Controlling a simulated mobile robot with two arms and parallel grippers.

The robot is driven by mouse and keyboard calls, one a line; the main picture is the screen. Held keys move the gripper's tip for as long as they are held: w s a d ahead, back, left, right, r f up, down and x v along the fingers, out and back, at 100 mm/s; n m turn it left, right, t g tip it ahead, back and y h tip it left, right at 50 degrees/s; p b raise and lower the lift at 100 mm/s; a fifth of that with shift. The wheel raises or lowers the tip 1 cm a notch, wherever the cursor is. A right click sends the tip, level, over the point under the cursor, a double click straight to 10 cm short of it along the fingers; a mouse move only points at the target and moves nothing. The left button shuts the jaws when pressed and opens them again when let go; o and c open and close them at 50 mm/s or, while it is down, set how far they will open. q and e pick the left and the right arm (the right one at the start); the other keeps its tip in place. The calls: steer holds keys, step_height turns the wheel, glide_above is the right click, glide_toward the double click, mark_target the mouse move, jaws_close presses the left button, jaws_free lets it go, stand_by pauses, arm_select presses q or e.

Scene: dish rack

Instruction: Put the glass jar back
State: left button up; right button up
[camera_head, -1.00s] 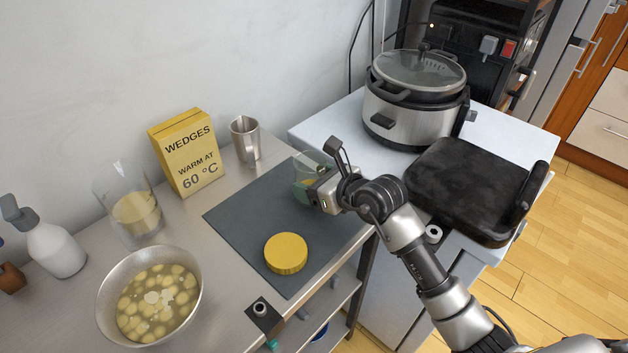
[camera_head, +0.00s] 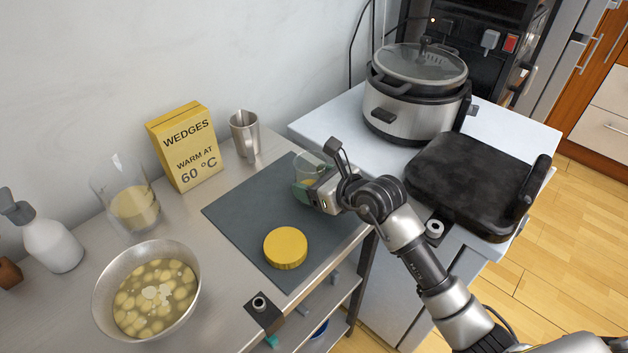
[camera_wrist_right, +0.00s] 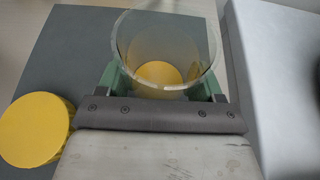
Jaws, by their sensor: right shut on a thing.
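The glass jar (camera_head: 311,166) is clear, with something yellow at its bottom, and stands upright at the right part of the dark mat (camera_head: 240,213). My right gripper (camera_head: 306,188) is shut on it, with green fingers on both sides. In the right wrist view, the jar's round open rim (camera_wrist_right: 165,45) shows between the fingers of the gripper (camera_wrist_right: 162,88). I cannot tell whether its base touches the mat. A round yellow lid (camera_head: 286,247) lies on the mat, apart from the gripper. My left gripper is not in view.
A taller glass (camera_head: 126,195) with yellow contents, a metal bowl (camera_head: 147,292), a yellow box (camera_head: 186,147), a metal cup (camera_head: 244,133) and a spray bottle (camera_head: 50,243) stand on the counter. A cooker (camera_head: 415,100) and a black grill (camera_head: 470,185) occupy the right-hand surface.

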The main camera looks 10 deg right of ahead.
steer(key=shift+f, duration=0.1)
steer(key=o, duration=1.2)
steer(key=shift+c, duration=0.2)
steer(key=v, duration=1.1)
steer(key=shift+b, duration=0.35)
steer(key=shift+w, duration=0.1)
steer(key=shift+c, duration=0.3)
jaws_close()
